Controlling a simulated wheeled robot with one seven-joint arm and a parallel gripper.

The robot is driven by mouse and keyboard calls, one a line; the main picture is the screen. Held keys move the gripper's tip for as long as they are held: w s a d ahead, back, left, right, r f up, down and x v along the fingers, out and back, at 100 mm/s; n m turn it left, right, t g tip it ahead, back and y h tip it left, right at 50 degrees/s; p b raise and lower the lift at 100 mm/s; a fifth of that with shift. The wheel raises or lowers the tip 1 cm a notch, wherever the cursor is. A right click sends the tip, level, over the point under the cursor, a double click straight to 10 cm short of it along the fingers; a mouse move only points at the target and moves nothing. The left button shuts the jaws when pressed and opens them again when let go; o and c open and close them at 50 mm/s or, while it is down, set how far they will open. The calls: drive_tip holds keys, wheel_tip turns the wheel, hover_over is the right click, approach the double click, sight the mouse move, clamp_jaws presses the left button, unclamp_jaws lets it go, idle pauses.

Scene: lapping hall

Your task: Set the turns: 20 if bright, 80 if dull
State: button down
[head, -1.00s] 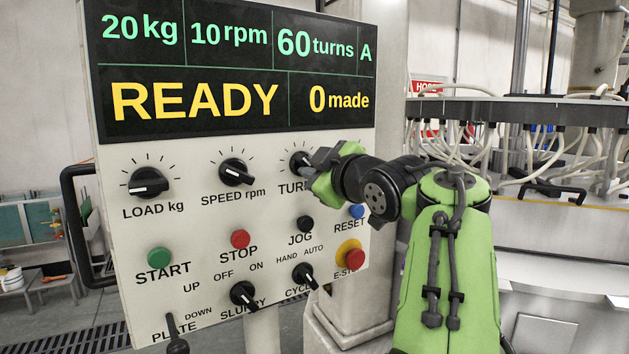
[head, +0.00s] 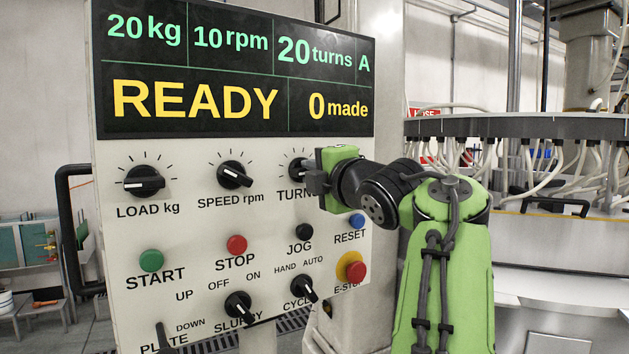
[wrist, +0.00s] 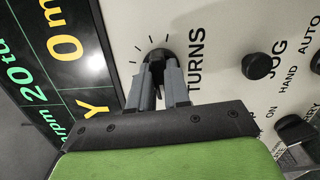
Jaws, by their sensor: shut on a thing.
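The TURNS knob (head: 299,169) is black and sits at the upper right of the control panel, partly hidden behind my gripper. My gripper (head: 312,178) is shut on this knob. In the wrist view the two grey fingers of my gripper (wrist: 159,80) close around the TURNS knob (wrist: 158,57), with white scale ticks' dark marks around it. The display (head: 235,70) reads 20 kg, 10 rpm, 20 turns, A, READY and 0 made. No bright or dull workpiece can be made out.
The panel also carries the LOAD knob (head: 144,181), SPEED knob (head: 234,175), START button (head: 151,260), STOP button (head: 236,244), JOG button (head: 304,232), RESET button (head: 357,221) and red emergency stop (head: 354,269). A machine with many pale hoses (head: 500,155) stands at the right.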

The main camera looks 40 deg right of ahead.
drive_tip(key=shift+f+n, duration=0.15)
drive_tip(key=shift+n, duration=0.75)
drive_tip(key=shift+b, duration=0.3)
drive_tip(key=c, duration=1.1)
unclamp_jaws()
drive_tip(key=shift+a, duration=0.1)
drive_tip(key=v, duration=1.5)
drive_tip(key=shift+s+p, duration=0.3)
drive_tip(key=shift+s, duration=0.1)
